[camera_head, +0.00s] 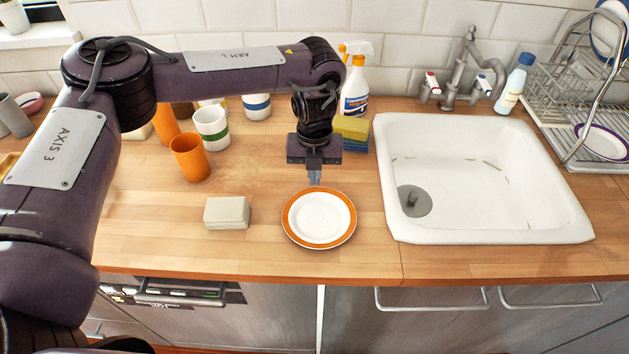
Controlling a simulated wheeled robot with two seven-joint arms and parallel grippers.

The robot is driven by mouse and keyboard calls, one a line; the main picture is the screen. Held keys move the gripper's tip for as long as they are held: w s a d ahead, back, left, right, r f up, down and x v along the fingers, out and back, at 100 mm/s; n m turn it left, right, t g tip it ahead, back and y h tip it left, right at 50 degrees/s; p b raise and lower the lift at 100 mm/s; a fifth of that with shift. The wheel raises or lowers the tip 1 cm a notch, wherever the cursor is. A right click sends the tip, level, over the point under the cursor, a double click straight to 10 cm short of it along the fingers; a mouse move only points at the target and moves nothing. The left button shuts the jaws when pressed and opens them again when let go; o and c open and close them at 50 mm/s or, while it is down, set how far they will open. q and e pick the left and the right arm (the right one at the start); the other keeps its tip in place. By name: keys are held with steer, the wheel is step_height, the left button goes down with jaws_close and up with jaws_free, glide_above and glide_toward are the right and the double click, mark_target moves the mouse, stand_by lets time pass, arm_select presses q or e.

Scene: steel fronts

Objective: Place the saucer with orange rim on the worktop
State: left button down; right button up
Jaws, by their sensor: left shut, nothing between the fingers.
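The saucer with orange rim (319,217) lies flat on the wooden worktop (270,256), left of the sink and close to the front edge. Its centre is white and empty. My left gripper (314,182) points down just above the back edge of the saucer. Its fingers are shut with nothing between them; whether the tips touch the rim I cannot tell. My right gripper is not in view.
A pale block (227,212) lies left of the saucer. An orange cup (190,157), a green-banded cup (212,129), sponges (352,132) and a spray bottle (355,84) stand behind. The white sink (480,232) is right, with a dish rack (582,100) beyond.

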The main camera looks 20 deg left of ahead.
arm_select(q)
step_height(320, 180, up, 6)
steer(key=shift+r+b, duration=0.25)
steer(key=shift+b, duration=0.15)
steer(key=shift+f, duration=0.1)
